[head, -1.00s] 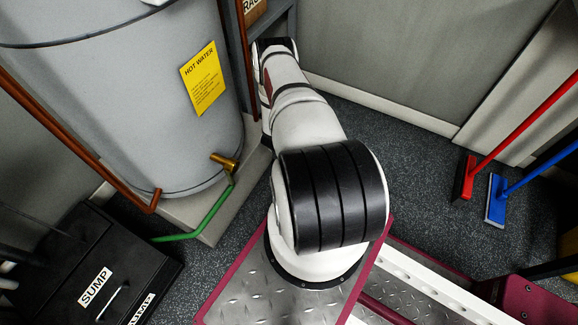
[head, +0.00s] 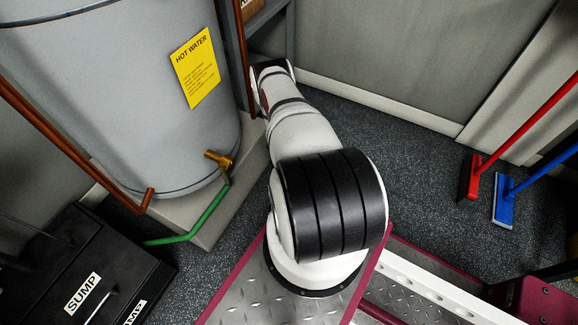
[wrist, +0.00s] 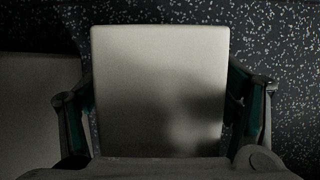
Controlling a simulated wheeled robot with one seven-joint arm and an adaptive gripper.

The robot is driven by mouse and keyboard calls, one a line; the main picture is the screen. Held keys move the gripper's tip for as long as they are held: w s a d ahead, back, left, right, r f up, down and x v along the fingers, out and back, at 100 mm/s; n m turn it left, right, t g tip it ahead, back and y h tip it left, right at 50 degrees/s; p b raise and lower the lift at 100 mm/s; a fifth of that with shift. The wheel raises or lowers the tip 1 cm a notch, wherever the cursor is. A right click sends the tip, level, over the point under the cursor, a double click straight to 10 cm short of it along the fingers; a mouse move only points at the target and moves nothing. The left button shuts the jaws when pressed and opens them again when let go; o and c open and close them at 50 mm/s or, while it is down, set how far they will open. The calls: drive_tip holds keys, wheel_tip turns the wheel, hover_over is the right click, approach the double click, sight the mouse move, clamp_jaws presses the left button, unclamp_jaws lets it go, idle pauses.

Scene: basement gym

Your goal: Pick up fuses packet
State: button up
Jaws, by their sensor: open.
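No packet with readable fuses lettering shows in either view. In the wrist view, a pale, flat rectangular surface (wrist: 160,75) with slightly rounded corners lies between the fingers of my gripper (wrist: 162,105). It is plain and partly in shadow, and I cannot tell whether it is the fuses packet. My gripper is open, with one finger at each side of this surface; contact is not clear. In the head view my arm reaches away toward the grey shelf frame, and its links hide the gripper.
A grey hot water tank (head: 120,110) stands on a pale plinth (head: 238,190) at left, with a copper pipe (head: 70,140) and green pipe (head: 195,222). A black sump box (head: 120,255) is lower left. Red (head: 471,180) and blue (head: 503,200) brushes stand right. Speckled floor is clear between.

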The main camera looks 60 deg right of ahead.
drive_tip(key=shift+f, duration=0.2)
idle(0.4)
drive_tip(key=c, duration=1.1)
